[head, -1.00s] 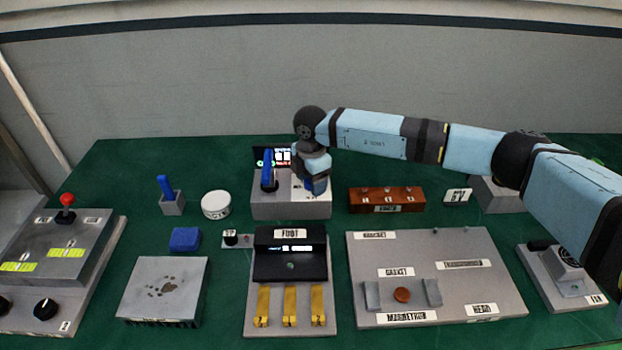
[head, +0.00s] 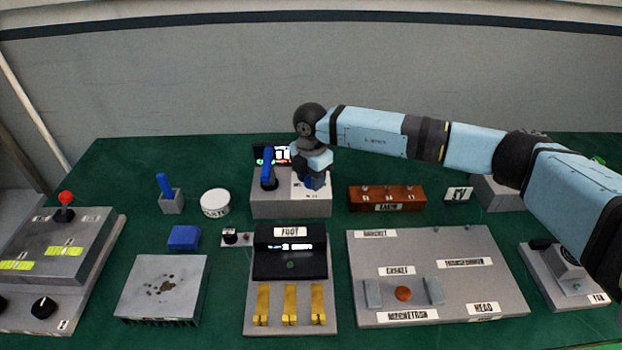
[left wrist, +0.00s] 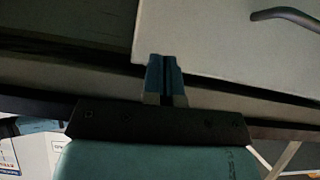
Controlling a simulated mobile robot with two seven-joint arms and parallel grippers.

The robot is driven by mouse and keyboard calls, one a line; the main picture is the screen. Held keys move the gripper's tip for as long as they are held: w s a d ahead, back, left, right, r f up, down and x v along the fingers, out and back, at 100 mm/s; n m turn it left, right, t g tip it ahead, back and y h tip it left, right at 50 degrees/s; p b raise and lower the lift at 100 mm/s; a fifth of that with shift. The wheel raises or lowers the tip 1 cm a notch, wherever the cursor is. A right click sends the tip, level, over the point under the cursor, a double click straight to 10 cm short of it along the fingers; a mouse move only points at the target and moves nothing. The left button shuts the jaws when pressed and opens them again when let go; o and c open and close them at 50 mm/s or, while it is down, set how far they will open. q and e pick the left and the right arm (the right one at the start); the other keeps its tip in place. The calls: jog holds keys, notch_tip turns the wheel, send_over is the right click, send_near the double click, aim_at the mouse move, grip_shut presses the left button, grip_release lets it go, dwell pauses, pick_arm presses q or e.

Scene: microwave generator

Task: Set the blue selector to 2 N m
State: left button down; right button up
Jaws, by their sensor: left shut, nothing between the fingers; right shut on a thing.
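The grey box (head: 284,207) stands at the back middle of the green table, with a lit display (head: 280,154) behind it. A blue upright handle (head: 267,165) stands in a black holder on its left side. My right gripper (head: 314,182) points down over the box's white-marked right part and is shut on a blue piece there, apparently the blue selector. The gripper hides most of the selector, and its pointer and scale are too small to read. My left gripper (left wrist: 166,75) shows only in the left wrist view, shut and empty, away from the table items.
A foot station (head: 291,285) with yellow clips stands in front of the box. A brown terminal block (head: 386,200) is to the right, a white round tin (head: 215,203) to the left. A large grey plate (head: 455,290) lies front right. My right arm spans the back right.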

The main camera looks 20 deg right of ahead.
jog(key=n+b, duration=0.1)
jog(key=n, duration=0.3)
jog(key=shift+n, duration=0.3)
jog(key=n+b, duration=0.2)
jog(key=n, duration=0.3)
jog(key=n+b, duration=0.2)
jog(key=n, duration=0.2)
jog(key=n+b, duration=0.1)
jog(key=n, duration=0.2)
jog(key=shift+n, duration=0.3)
jog(key=shift+n+b, duration=0.55)
jog(key=shift+n, duration=0.55)
pick_arm(q)
jog(key=shift+w+d+f, duration=0.1)
jog(key=shift+d+f, duration=0.05)
jog(key=shift+f, duration=0.55)
jog(key=shift+w+d+f, duration=0.1)
jog(key=shift+w+f, duration=0.05)
jog(key=shift+f, duration=0.5)
jog(key=shift+w+d+f, duration=0.1)
jog(key=shift+d+f, duration=0.05)
jog(key=shift+f, duration=0.55)
pick_arm(e)
jog(key=shift+n, duration=0.8)
pick_arm(q)
jog(key=shift+b, duration=0.3)
pick_arm(e)
jog(key=shift+r, duration=0.1)
jog(key=o, duration=0.9)
